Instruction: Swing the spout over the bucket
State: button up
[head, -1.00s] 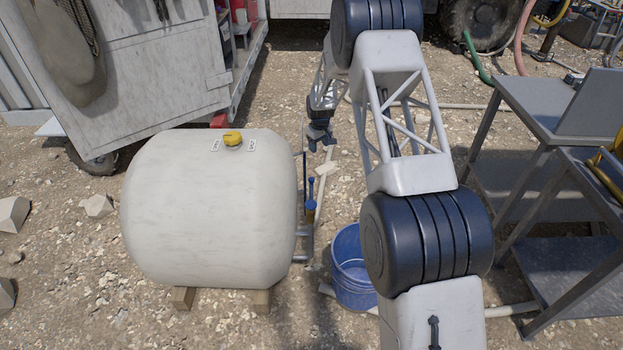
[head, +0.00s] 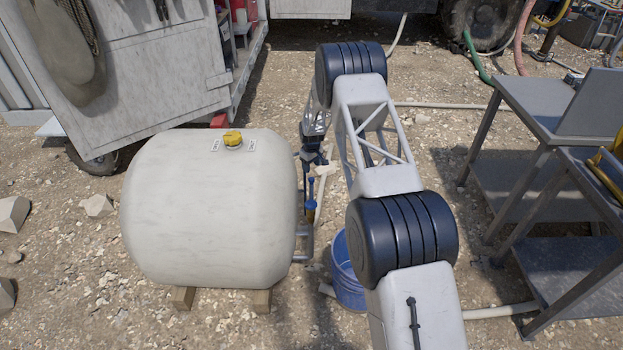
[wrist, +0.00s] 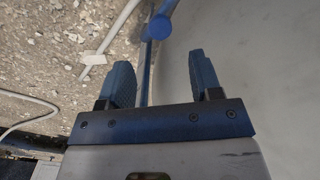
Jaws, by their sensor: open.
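A blue upright piece (head: 311,190) with a brass-coloured lower part stands at the right side of the white tank (head: 205,215). I cannot tell which part of this fitting is the spout. In the wrist view a blue bar with a round end (wrist: 160,27) lies ahead of the fingers, between their lines. My gripper (head: 314,164) is open and empty, just above the blue piece in the head view; its two apart fingers show in the wrist view (wrist: 163,72). The blue bucket (head: 345,288) stands on the ground right of the tank, partly hidden by my arm.
The tank has a yellow cap (head: 232,138) and rests on wooden blocks (head: 183,298). Grey metal tables (head: 545,115) stand at the right. A vehicle with an open panel (head: 140,70) is behind the tank. Gravel (head: 435,165) is open between my arm and the tables.

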aim_at(312, 179)
jog(key=shift+f, duration=0.1)
jog(key=shift+f, duration=3.8)
grip_shut()
